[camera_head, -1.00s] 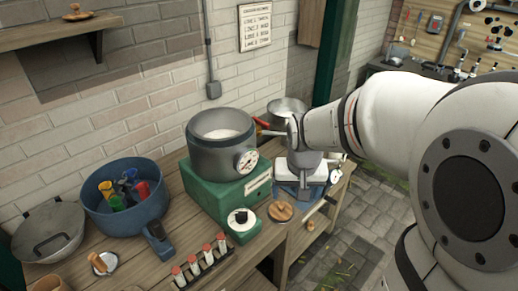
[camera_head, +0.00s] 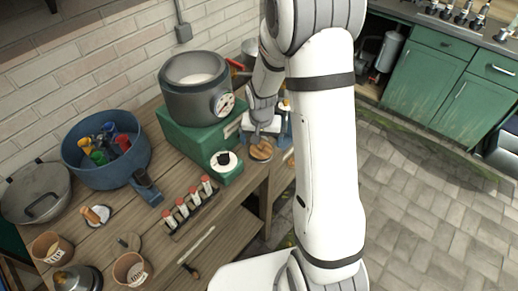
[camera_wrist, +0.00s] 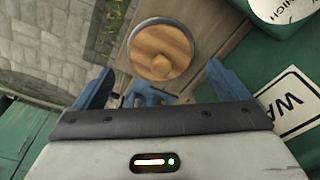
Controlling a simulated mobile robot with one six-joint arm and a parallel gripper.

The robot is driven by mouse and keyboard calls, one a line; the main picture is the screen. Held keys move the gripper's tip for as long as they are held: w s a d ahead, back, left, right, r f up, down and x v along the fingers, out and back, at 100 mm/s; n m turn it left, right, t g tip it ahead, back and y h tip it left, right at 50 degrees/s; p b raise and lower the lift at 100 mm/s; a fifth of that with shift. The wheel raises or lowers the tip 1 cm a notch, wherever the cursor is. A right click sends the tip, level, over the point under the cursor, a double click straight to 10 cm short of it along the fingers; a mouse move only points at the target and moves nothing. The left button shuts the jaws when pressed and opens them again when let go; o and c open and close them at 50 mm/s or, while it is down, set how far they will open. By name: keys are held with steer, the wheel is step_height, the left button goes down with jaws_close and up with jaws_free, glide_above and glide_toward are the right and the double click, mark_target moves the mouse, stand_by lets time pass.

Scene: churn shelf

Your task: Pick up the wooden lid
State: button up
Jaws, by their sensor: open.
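The wooden lid (camera_head: 261,150) is a round tan disc with a knob, lying on the bench to the right of the green machine base. In the wrist view the lid (camera_wrist: 161,51) shows from above with a pale rim and a central knob. My gripper (camera_wrist: 158,88) has its two blue fingers spread wide and empty, with the lid beyond the fingertips. In the head view my gripper (camera_head: 258,134) hangs just above the lid and partly covers it. I cannot tell the exact gap.
The green base (camera_head: 202,138) with its grey pot (camera_head: 190,104) stands close beside the lid. A rack of red-capped vials (camera_head: 189,208) and a blue bowl (camera_head: 84,171) are to the left. The bench's edge is close, with open paved floor (camera_head: 420,200) on the right.

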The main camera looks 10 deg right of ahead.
mark_target(261, 148)
steer(key=shift+w+f, duration=0.1)
steer(key=shift+f, duration=1.3)
steer(key=c, duration=1)
